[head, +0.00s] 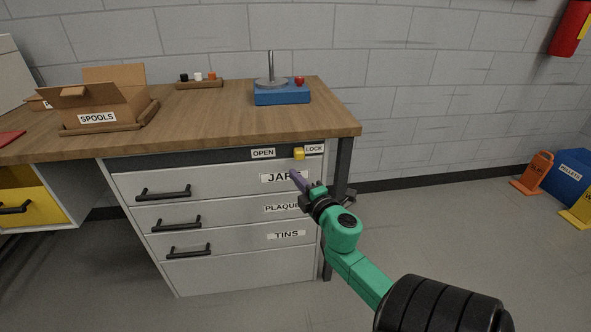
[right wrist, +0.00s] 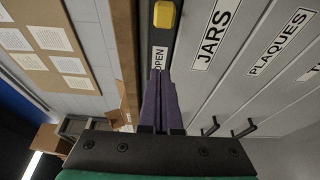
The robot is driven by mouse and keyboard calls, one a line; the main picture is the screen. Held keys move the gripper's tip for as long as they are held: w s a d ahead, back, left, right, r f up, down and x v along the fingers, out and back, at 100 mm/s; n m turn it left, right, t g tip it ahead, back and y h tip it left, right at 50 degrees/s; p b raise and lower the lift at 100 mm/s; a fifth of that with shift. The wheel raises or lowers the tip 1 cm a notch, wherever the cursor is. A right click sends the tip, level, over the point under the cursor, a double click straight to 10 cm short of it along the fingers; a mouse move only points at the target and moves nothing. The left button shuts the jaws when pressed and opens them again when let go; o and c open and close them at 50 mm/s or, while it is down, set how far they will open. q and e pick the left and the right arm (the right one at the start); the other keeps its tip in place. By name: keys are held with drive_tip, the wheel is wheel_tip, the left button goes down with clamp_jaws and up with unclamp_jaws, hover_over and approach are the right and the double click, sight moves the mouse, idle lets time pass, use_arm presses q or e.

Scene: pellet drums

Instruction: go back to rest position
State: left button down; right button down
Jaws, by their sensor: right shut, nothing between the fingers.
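My right gripper (head: 296,178) is in front of the drawer cabinet (head: 222,276), near the right end of the JARS drawer (head: 215,182). Its purple fingers are shut and empty, and they also show in the right wrist view (right wrist: 160,82). The yellow latch (head: 299,153) sits between the OPEN and LOCK labels, close to LOCK. In the right wrist view the yellow latch (right wrist: 164,14) lies beyond the fingertips, apart from them. All the cabinet drawers look closed. My left gripper is not in view.
A wooden workbench (head: 220,118) holds a SPOOLS box (head: 97,118), a small rack (head: 199,84) and a blue base with a metal post (head: 281,95). A yellow drawer (head: 38,206) is at left. A blue PELLETS drum (head: 573,172) stands far right. Open floor lies right of the bench.

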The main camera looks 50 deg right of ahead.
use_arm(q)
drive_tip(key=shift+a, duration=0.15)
use_arm(e)
drive_tip(key=shift+s, duration=0.15)
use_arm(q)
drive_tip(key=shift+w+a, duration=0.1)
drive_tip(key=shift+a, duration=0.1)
